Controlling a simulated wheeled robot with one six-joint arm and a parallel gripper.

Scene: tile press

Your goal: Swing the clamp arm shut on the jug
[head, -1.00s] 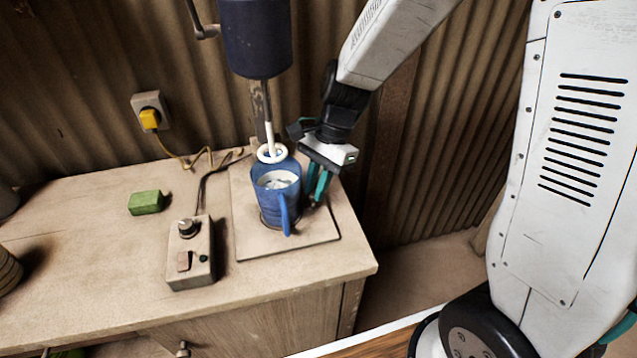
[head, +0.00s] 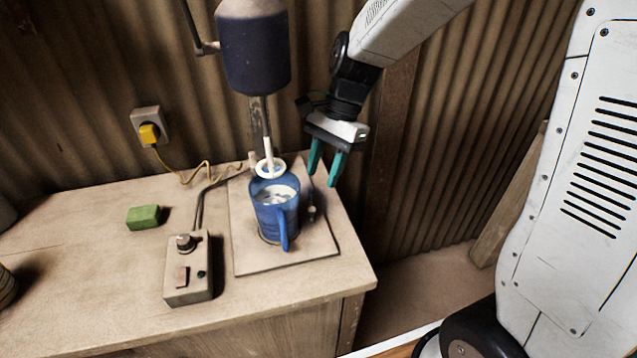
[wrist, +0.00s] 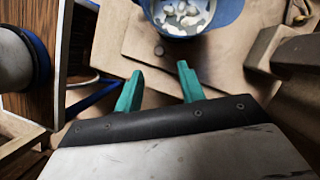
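The blue jug (head: 283,213) stands upright on a flat base board (head: 292,257) under the mixer, with pale lumps inside. Its handle faces the front. A small upright post with a pale knob (head: 311,210) stands close to the jug's right side; it may be part of the clamp arm, but I cannot tell how the arm sits. In the wrist view the jug's rim (wrist: 193,33) shows at the top. My gripper (head: 322,179) is above and right of the jug, with its teal fingers apart and nothing between them. The fingers also show in the wrist view (wrist: 158,92).
The dark mixer body (head: 253,52) hangs over the jug, with a white ring whisk (head: 270,168) at its mouth. A control box (head: 188,282) with a knob stands to the left. A green block (head: 144,217) lies farther left.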

